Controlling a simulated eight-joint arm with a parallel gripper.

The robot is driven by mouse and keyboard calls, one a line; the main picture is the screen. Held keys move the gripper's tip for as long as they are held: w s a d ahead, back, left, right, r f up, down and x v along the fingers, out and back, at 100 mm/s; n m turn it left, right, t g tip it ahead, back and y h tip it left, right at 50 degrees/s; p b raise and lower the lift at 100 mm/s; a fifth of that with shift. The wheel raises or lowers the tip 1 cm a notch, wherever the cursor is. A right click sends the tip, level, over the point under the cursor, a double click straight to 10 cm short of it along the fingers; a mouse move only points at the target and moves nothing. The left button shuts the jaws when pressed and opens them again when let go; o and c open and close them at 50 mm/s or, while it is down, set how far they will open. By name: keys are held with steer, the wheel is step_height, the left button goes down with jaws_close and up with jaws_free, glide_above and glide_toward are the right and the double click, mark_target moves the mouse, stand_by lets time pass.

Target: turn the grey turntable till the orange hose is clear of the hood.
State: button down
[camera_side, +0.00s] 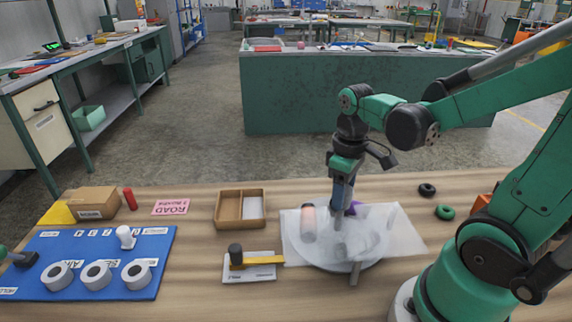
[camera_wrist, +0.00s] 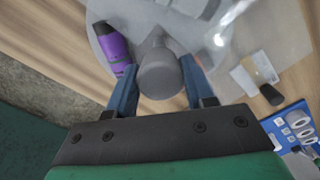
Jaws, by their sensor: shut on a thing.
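The grey turntable (camera_side: 345,268) is a round disc, mostly seen through a clear, milky hood (camera_side: 405,235); its bare left part shows in the wrist view (camera_wrist: 104,22). A pale orange cylinder (camera_side: 308,224), which I take for the orange hose, stands upright at the left, seen through the hood. A purple cylinder (camera_wrist: 110,48) lies on the turntable left of my gripper; it shows partly in the side view (camera_side: 352,208). My gripper (camera_wrist: 158,82) is shut on a grey round-topped knob (camera_wrist: 157,68) over the turntable. I cannot make out the orange cylinder in the wrist view.
Left of the turntable are a white plate (camera_side: 250,274) with a yellow bar and dark knob, and a wooden tray (camera_side: 228,209). A blue board (camera_side: 60,280) with white rings lies far left.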

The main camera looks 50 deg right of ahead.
steer(key=shift+m, duration=2.2)
steer(key=shift+w+m, duration=0.1)
steer(key=shift+m, duration=6.2)
steer(key=shift+c, duration=1.6)
jaws_free()
